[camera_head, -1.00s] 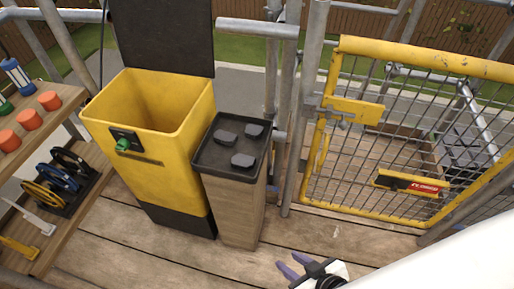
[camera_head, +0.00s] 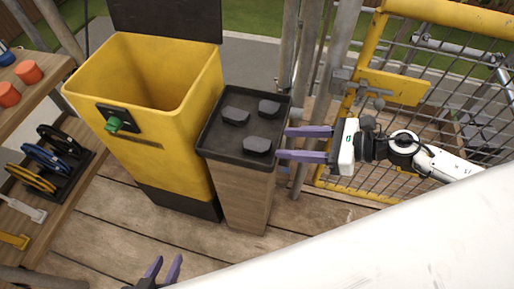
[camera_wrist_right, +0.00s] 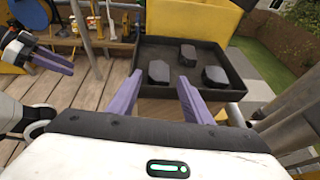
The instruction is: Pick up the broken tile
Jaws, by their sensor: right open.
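Three dark grey chunks lie apart in a black tray (camera_head: 207,140) on a wooden stand: a left one (camera_head: 235,116), a back one (camera_head: 269,107) and a front one (camera_head: 257,146). I cannot tell which is the broken tile. They also show in the right wrist view, the middle one (camera_wrist_right: 188,55) ahead between my fingers. My right gripper (camera_head: 283,143) is open and empty, its purple fingertips at the tray's right edge, pointing towards the front chunk. My left gripper (camera_head: 165,266) is open and empty, low at the bottom edge of the head view.
A yellow bin (camera_head: 150,120) with its dark lid up stands left of the tray. A yellow mesh gate (camera_head: 395,88) and grey scaffold poles (camera_head: 338,90) stand close on the right. A wooden shelf (camera_head: 70,190) with reels is at far left.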

